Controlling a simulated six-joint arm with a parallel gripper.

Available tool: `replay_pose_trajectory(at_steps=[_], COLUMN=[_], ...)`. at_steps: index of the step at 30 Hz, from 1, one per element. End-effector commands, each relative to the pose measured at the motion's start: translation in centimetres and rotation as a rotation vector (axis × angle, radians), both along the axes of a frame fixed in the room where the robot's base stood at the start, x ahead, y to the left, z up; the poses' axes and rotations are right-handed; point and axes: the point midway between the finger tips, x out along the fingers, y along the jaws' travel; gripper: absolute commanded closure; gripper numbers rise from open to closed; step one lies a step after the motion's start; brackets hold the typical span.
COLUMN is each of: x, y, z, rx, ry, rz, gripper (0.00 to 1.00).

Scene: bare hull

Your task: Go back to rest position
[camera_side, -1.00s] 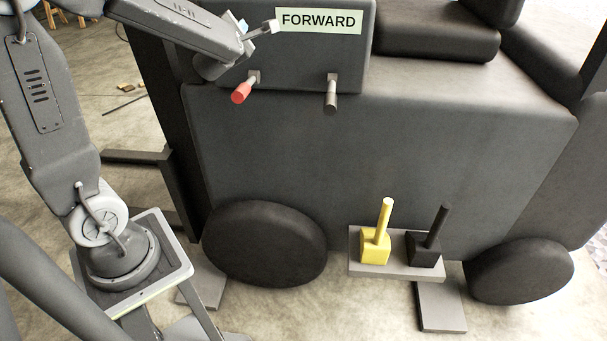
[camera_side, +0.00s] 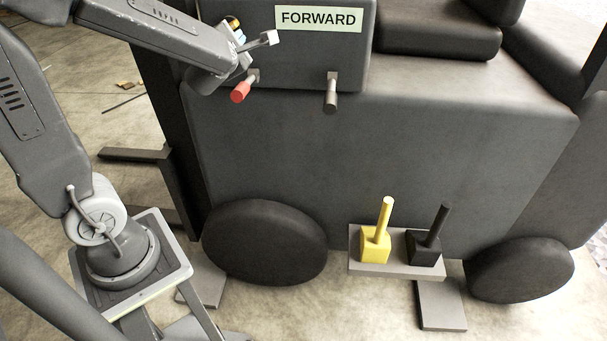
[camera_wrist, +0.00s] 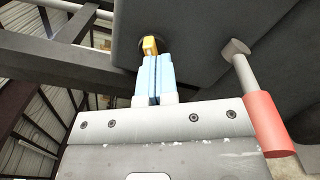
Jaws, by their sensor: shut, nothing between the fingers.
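My gripper (camera_side: 268,39) is at the upper left in the side view, just left of the FORWARD label and above the red-tipped lever. In the wrist view my gripper (camera_wrist: 154,62) shows two light-blue fingers lying together, shut with nothing between them. The red-tipped lever (camera_side: 241,91) sticks out of the upper panel (camera_side: 310,65). In the wrist view the red-tipped lever (camera_wrist: 267,122) is to the right of the fingers and apart from them. A small orange-yellow part (camera_wrist: 150,45) shows just beyond the fingertips; whether they touch it is unclear.
A grey lever (camera_side: 331,94) is right of the red one, below the FORWARD label (camera_side: 319,18). A yellow lever (camera_side: 376,240) and a black lever (camera_side: 427,245) stand on a low plate (camera_side: 395,269) between two dark wheels. Dark beams (camera_wrist: 60,60) lie left of the fingers in the wrist view.

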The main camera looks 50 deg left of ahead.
Motion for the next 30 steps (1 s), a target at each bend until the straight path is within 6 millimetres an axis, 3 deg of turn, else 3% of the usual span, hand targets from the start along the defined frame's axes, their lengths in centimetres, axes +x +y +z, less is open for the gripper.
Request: replay_pose_trajectory(at_steps=[10, 14, 19, 23, 30], x=[-0.3, -1.5, -5.5, -8.7, -13.0], y=[-0.2, -0.1, -0.8, -2.5, -8.3], z=[0.0, -0.3, -1.8, -3.6, -6.4], rx=[-0.008, -0.132, -0.554, -0.926, -1.552], ry=[-0.007, -0.087, -0.376, -0.657, -1.184], rz=[0.003, 0.054, 0.240, 0.433, 0.868], gripper=[1.00, 1.00, 1.00, 1.00, 1.00])
